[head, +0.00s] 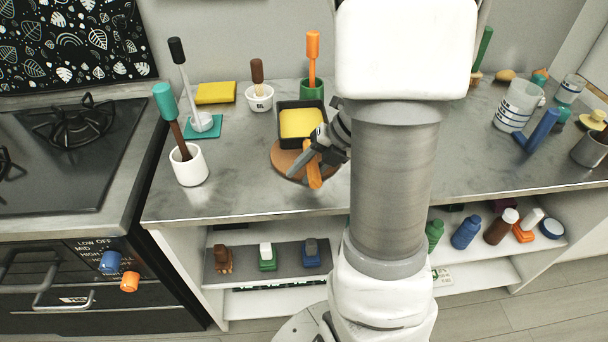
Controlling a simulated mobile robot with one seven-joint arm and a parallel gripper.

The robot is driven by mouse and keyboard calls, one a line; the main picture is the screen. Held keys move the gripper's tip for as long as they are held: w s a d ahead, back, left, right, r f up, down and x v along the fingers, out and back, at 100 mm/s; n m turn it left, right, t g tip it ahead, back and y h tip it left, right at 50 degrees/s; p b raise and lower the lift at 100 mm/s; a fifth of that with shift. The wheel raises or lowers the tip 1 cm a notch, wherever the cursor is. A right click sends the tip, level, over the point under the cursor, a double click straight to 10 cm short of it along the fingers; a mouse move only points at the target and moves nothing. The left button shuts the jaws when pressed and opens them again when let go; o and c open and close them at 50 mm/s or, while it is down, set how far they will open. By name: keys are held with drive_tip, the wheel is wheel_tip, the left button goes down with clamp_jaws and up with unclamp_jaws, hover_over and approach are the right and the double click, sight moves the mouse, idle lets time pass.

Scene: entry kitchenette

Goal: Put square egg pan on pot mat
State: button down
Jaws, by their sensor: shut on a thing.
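The square egg pan (279,118) is dark with a yellow inside and a wooden-orange handle (313,176) that points toward the front. The round brown pot mat (281,164) lies on the grey counter. The pan overlaps the mat's far part in the picture, and the mat's near part shows below it. I cannot tell whether the pan touches the mat or is held just above it. My gripper (310,160) reaches in from the right and is shut on the pan's handle. My arm hides the counter to the right.
A white crock (189,169) with a teal-handled tool stands at the left. Behind are a white cup (259,100), a green cup (312,91) with an orange-handled tool, and a yellow pad (216,93). Counter in front of the crock and mat is clear.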

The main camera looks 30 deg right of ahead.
drive_tip(key=shift+f, duration=0.1)
drive_tip(key=c, duration=0.5)
unclamp_jaws()
